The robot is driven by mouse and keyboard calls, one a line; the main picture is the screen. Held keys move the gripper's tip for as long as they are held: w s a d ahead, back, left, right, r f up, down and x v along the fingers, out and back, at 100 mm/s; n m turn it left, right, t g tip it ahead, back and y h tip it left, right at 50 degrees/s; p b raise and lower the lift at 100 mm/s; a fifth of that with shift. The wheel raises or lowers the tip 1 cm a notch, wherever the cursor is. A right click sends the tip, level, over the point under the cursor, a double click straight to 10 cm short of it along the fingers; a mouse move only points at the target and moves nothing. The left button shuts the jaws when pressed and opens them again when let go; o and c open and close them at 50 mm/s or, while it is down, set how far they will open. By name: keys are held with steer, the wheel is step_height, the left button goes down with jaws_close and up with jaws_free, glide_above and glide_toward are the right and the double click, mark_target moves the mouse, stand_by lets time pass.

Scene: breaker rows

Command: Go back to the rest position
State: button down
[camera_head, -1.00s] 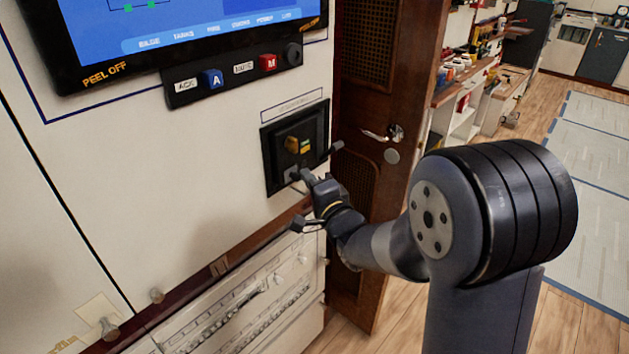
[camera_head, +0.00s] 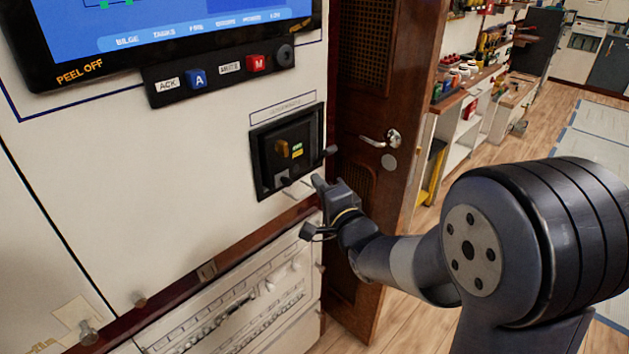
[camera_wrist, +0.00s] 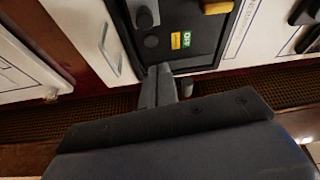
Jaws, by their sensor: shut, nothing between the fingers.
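My gripper (camera_head: 318,183) is in front of the white panel, just below and right of a black recessed switch box (camera_head: 262,170). Its fingers are together with nothing seen between them. The box has a yellow-orange knob (camera_head: 282,149) and a small green and yellow label (camera_head: 297,149). In the wrist view the closed fingers (camera_wrist: 159,72) point toward the lower edge of the box, and the green label (camera_wrist: 185,36) and part of the yellow knob (camera_wrist: 217,7) show above them. I cannot tell whether the fingertips touch the box.
A display (camera_head: 170,28) and a button strip with blue A (camera_head: 197,79) and red M (camera_head: 256,64) buttons are above left. A brown door (camera_head: 370,120) with a metal handle (camera_head: 382,139) stands right of the panel. Open floor lies at right.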

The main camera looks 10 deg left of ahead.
steer(key=v, duration=0.6)
steer(key=shift+d+b, duration=0.2)
steer(key=shift+b, duration=0.2)
steer(key=shift+a, duration=0.1)
